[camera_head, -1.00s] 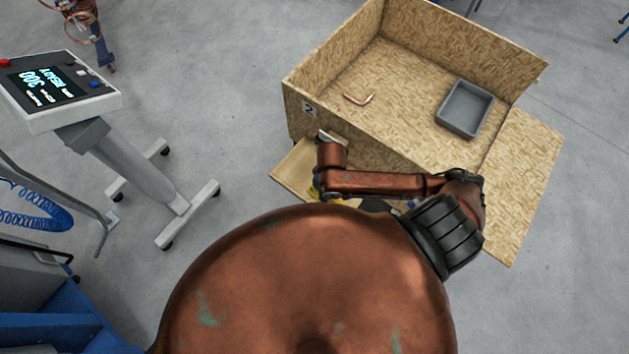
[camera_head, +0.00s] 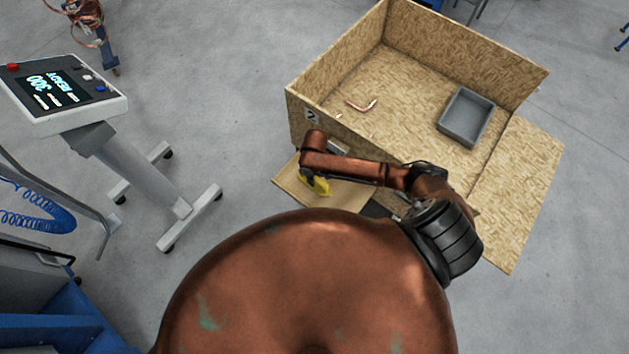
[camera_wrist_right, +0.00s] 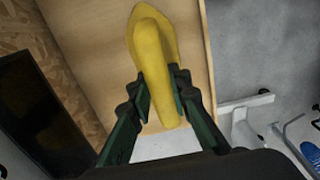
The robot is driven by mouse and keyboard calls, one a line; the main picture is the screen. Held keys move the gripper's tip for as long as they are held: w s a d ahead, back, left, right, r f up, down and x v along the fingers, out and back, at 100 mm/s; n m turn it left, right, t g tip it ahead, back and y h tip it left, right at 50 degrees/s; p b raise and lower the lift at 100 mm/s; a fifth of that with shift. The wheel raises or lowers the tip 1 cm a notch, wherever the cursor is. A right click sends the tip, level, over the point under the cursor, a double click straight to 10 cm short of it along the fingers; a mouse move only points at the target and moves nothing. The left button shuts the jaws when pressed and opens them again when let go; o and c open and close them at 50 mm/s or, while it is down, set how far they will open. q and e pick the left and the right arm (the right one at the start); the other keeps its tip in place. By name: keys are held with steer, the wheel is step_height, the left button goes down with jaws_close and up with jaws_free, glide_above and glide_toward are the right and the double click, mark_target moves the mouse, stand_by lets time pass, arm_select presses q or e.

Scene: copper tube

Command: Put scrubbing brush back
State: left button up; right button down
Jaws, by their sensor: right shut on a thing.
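The yellow scrubbing brush (camera_head: 319,186) shows just below my right arm in the head view, over the small wooden shelf (camera_head: 345,194) at the box's near side. In the right wrist view the brush (camera_wrist_right: 153,55) is large, its long handle running down between the fingers of my right gripper (camera_wrist_right: 158,82). The right gripper is shut on the handle. The shelf (camera_wrist_right: 95,40) lies behind the brush; I cannot tell whether the brush touches it. In the head view my arm hides most of the gripper. My left gripper is out of view.
The large chipboard box (camera_head: 400,100) holds a bent copper tube (camera_head: 361,106) and a grey bin (camera_head: 466,117). A control panel on a wheeled stand (camera_head: 65,90) is at left. Open floor lies between stand and box.

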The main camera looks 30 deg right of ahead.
steer(key=shift+f, duration=1.45)
steer(key=shift+f, duration=0.1)
steer(key=c, duration=1.8)
jaws_free()
steer(key=shift+s, duration=0.1)
step_height(320, 180, up, 12)
steer(key=shift+r, duration=0.15)
